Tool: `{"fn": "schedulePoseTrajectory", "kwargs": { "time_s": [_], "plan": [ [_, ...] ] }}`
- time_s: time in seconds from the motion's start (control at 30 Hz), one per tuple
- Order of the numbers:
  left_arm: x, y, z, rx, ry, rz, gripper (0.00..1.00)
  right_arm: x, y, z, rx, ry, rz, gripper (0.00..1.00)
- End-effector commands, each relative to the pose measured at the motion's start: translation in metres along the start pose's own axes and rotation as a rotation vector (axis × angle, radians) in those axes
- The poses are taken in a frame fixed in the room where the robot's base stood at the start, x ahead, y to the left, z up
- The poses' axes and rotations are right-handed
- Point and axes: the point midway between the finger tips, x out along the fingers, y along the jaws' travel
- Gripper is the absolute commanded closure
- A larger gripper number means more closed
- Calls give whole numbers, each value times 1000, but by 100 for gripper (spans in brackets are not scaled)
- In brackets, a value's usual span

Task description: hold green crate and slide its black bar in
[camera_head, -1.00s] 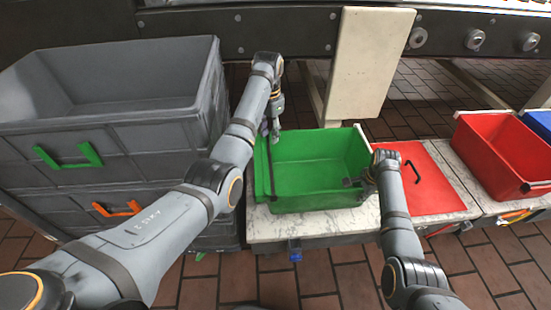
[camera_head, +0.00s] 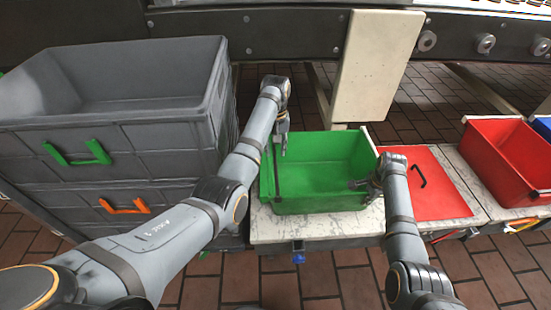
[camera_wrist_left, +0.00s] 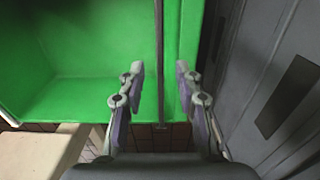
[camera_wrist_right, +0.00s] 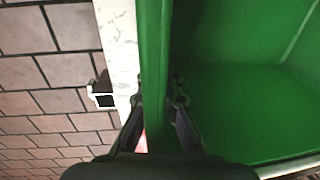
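The green crate (camera_head: 325,200) stands on a white marble-patterned top, with its black bar (camera_head: 277,180) along its left side. In the left wrist view the thin black bar (camera_wrist_left: 159,50) runs between the fingers of my left gripper (camera_wrist_left: 160,80), beside the crate's green rim. My left gripper (camera_head: 282,143) is open there, with a gap on both sides of the bar. My right gripper (camera_head: 362,186) is at the crate's near right corner. In the right wrist view its fingers (camera_wrist_right: 157,100) lie on both sides of the green wall (camera_wrist_right: 155,60), close against it.
Stacked grey crates (camera_head: 140,85) stand close at the left. A red lid (camera_head: 440,190) with a black handle and a red crate (camera_head: 510,160) are at the right. A cream post (camera_head: 375,65) stands behind the green crate.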

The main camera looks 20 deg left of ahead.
Motion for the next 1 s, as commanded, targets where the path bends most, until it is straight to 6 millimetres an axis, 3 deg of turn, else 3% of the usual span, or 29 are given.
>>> {"fn": "schedulePoseTrajectory", "kwargs": {
  "time_s": [0.1,0.23,0.6,0.87,1.0],
  "plan": [
    [24,0,1,0,-3,-1,66,0,0,0,0,0,0,100],
    [42,0,0,1,-3,-1,66,0,0,0,0,0,0,100],
    [51,0,0,1,0,0,66,0,0,0,0,0,0,100],
    [50,0,0,1,0,0,100,0,0,0,0,0,0,100],
    [50,0,0,1,0,0,100,0,0,0,0,0,0,100]
  ]
}}
